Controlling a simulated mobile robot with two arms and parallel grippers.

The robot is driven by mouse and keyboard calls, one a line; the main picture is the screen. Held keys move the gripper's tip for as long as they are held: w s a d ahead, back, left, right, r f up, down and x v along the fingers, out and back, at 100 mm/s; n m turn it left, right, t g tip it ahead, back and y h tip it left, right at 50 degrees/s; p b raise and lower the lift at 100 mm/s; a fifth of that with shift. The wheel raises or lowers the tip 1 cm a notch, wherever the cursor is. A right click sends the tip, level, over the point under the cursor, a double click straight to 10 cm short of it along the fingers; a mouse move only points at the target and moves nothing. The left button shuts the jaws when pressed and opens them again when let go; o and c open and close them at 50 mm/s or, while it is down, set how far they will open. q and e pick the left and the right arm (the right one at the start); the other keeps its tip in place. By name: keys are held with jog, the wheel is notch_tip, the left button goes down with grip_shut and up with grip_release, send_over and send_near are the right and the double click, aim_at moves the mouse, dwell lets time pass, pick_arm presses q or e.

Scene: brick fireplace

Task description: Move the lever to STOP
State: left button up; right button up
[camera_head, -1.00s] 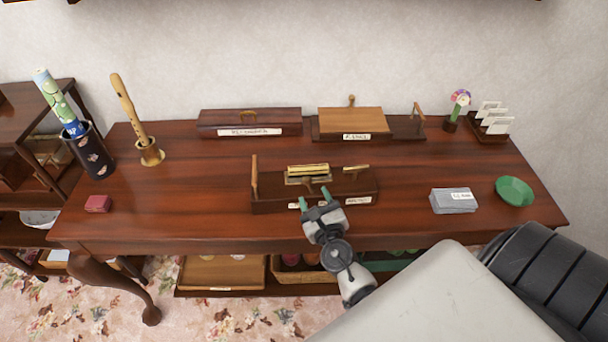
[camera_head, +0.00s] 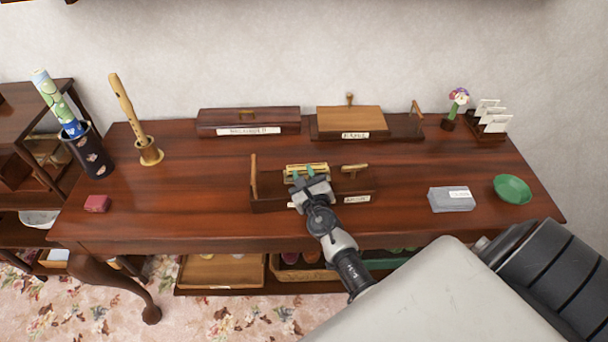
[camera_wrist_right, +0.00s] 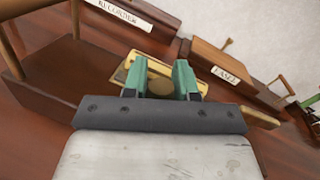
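A low dark wooden box (camera_head: 268,199) stands at the front middle of the table, with a brass fitting (camera_head: 316,167) on top, an upright wooden post (camera_head: 253,170) at its left end and a wooden handle (camera_head: 354,167) on its right. Small labels are on its front; I cannot read STOP on them. My right gripper (camera_head: 303,175) is over the box at the brass fitting. In the right wrist view its green fingertips (camera_wrist_right: 160,77) are apart, with a rounded brownish knob (camera_wrist_right: 160,87) showing between them. I cannot tell whether they touch it. My left gripper is out of view.
Behind stand a closed dark box (camera_head: 220,119) and a lighter-lidded box (camera_head: 350,121). To the right are a grey block (camera_head: 447,201) and a green bowl (camera_head: 512,189). A small red box (camera_head: 97,203) sits at left. The table between is clear.

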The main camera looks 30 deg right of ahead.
jog(key=c, duration=0.4)
jog(key=shift+a+r+n+p, duration=0.2)
jog(key=shift+n+p, duration=0.1)
jog(key=shift+p, duration=0.35)
jog(key=shift+c, duration=0.2)
jog(key=shift+w+a+f+n+p, duration=0.15)
jog(key=shift+f+n+p, duration=0.1)
jog(key=shift+n+p, duration=0.25)
jog(key=shift+f, duration=0.15)
jog(key=o, duration=0.9)
